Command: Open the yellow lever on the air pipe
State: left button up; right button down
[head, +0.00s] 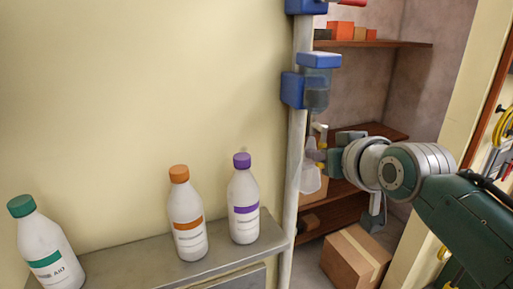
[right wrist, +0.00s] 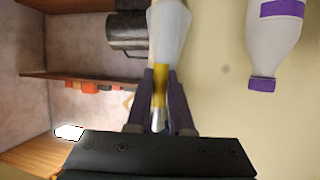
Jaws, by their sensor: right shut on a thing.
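My right gripper (head: 320,155) reaches in from the right and is shut at the neck of a pale, translucent spray bottle (head: 311,179), beside the white upright post. In the right wrist view, the two dark fingers (right wrist: 160,76) close around its narrow neck, at a yellow band. The bottle's pale body (right wrist: 169,32) also shows there. I cannot make out a yellow lever on an air pipe in either view. My left gripper is not in view.
A white post (head: 297,150) carries blue holders (head: 292,90). White bottles with green (head: 45,250), orange (head: 186,220) and purple (head: 243,205) caps stand on a grey ledge (head: 160,272). Behind are brown shelves (head: 385,43) and a cardboard box (head: 345,265). A yellow coil (head: 503,125) hangs far right.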

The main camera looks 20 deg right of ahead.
jog(key=c, duration=0.8)
grip_release()
jog(key=shift+s, duration=0.1)
jog(key=b+v, duration=0.2)
jog(key=v, duration=0.7)
jog(key=shift+s+r, duration=0.15)
jog(key=shift+s, duration=0.2)
jog(key=shift+a, duration=0.1)
